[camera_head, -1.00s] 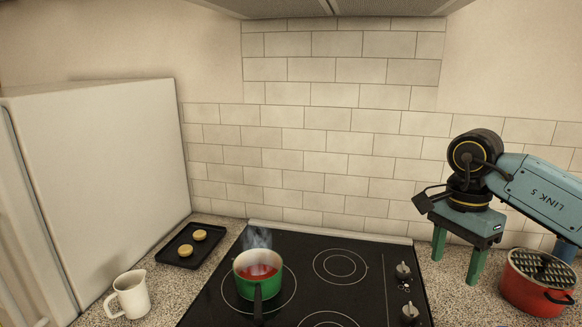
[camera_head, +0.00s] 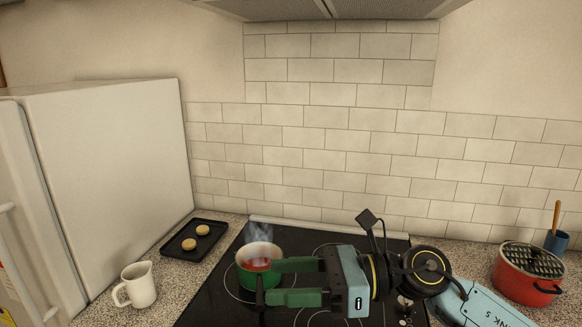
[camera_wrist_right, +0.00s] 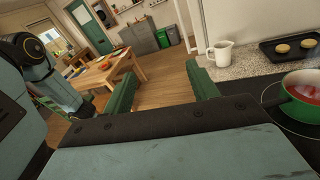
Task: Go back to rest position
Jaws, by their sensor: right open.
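My right gripper (camera_head: 272,282) is open and empty. In the head view it points left over the black cooktop, its green fingers overlapping the right side of the green pot (camera_head: 244,276). The pot holds red contents and steams on the left burner. In the right wrist view the open fingers (camera_wrist_right: 162,90) frame the floor, and the pot (camera_wrist_right: 300,112) is at the right edge, outside the jaws. I cannot tell whether a finger touches the pot or its handle. My left gripper is not in view.
A white pitcher (camera_head: 138,284) and a dark tray (camera_head: 180,246) with two round buns stand left of the cooktop (camera_head: 208,300). A red pot (camera_head: 520,284) and a blue utensil cup (camera_head: 557,241) stand at right. A wooden table (camera_wrist_right: 105,76) is beyond in the wrist view.

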